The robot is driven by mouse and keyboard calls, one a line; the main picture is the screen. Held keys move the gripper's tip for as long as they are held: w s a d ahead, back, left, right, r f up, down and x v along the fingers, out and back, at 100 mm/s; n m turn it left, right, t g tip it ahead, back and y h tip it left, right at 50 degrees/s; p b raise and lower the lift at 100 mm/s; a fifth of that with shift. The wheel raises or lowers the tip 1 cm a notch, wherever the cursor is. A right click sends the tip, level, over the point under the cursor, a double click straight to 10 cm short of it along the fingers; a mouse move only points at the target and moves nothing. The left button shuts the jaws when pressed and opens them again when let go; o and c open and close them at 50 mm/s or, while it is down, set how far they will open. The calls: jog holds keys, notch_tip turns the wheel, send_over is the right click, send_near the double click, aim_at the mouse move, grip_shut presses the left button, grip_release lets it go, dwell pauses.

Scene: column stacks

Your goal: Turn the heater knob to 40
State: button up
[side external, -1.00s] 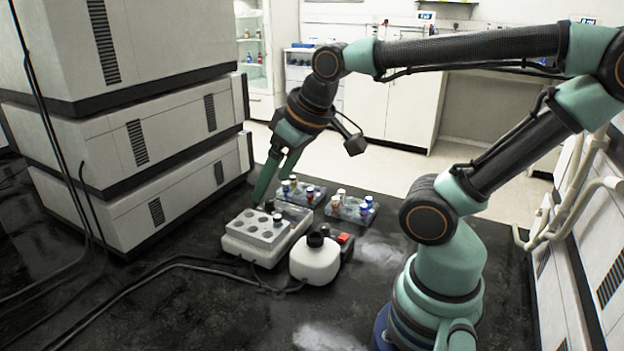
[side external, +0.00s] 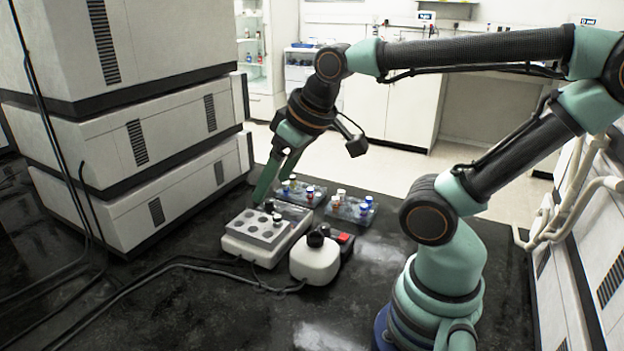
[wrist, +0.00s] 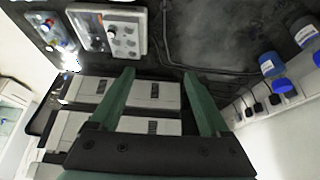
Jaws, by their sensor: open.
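The heater (side external: 236,247) is a white box with a grey block of round wells on top, standing on the dark bench. In the wrist view the heater (wrist: 127,53) is at the upper left. I cannot make out its knob or any number on a dial. My gripper (side external: 271,188) is open and empty, above and behind the heater's far end in the side view. In the wrist view my gripper (wrist: 158,72) shows two green fingers spread apart, with nothing between them.
A white bottle with a black cap (side external: 315,262) stands beside the heater, near a red switch (side external: 345,238). Two racks of vials (side external: 302,193) (side external: 350,209) stand behind. Stacked white instruments (side external: 140,140) rise at left. Cables (side external: 190,262) cross the bench; its front is mostly clear.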

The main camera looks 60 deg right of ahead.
jog(key=c, duration=0.3)
jog(key=n+g, duration=0.6)
jog(key=n, duration=0.3)
send_over(269, 200)
notch_tip(269, 200, down, 8)
notch_tip(269, 200, down, 12)
jog(key=shift+r, duration=0.2)
grip_shut()
